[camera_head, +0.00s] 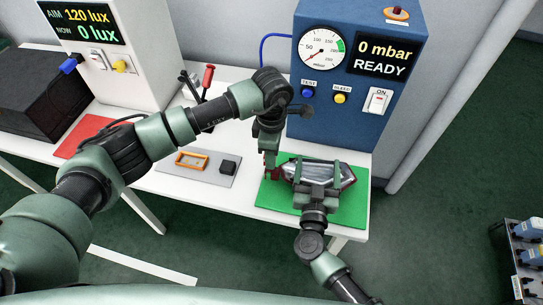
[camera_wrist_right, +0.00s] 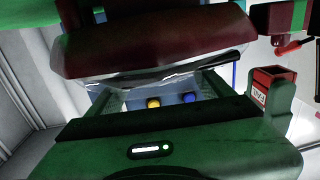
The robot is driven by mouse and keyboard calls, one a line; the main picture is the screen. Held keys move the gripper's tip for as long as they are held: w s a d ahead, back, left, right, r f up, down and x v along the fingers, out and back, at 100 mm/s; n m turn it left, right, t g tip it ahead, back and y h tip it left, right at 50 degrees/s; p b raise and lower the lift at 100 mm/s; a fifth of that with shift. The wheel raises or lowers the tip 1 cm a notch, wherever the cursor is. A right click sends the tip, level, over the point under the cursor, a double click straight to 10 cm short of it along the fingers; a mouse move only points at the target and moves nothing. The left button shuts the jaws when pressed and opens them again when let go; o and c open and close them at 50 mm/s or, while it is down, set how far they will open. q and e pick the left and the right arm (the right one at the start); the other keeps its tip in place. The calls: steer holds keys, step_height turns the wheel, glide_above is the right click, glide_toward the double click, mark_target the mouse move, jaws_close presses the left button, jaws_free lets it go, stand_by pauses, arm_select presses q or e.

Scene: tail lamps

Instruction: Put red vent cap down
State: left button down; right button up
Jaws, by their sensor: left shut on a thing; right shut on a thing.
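The red vent cap (camera_head: 271,172) is a small red piece at the left end of the lamp, above the green mat. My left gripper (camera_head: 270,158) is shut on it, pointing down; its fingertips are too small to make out. My right gripper (camera_head: 317,172) is shut on the tail lamp (camera_head: 322,174), which has a clear silvery face and dark red ends. In the right wrist view the lamp (camera_wrist_right: 150,42) spans the fingers. Whether the cap touches the lamp or mat I cannot tell.
The green mat (camera_head: 350,208) lies at the table's right end. The blue test station (camera_head: 345,125) reads 0 mbar, READY, just behind. A grey plate (camera_head: 200,178) with an orange frame and black block lies left. A red mat (camera_head: 90,137) and black box (camera_head: 40,95) are further left.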

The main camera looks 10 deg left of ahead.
arm_select(q)
steer(key=shift+r, duration=0.15)
steer(key=s+a+f+m, duration=0.1)
steer(key=s+a+m, duration=0.4)
steer(key=a, duration=0.3)
glide_above(244, 194)
step_height(244, 194, down, 6)
steer(key=shift+r, duration=0.2)
steer(key=shift+f, duration=2)
steer(key=c, duration=1.5)
jaws_free()
steer(key=shift+f, duration=0.15)
steer(key=o, duration=0.4)
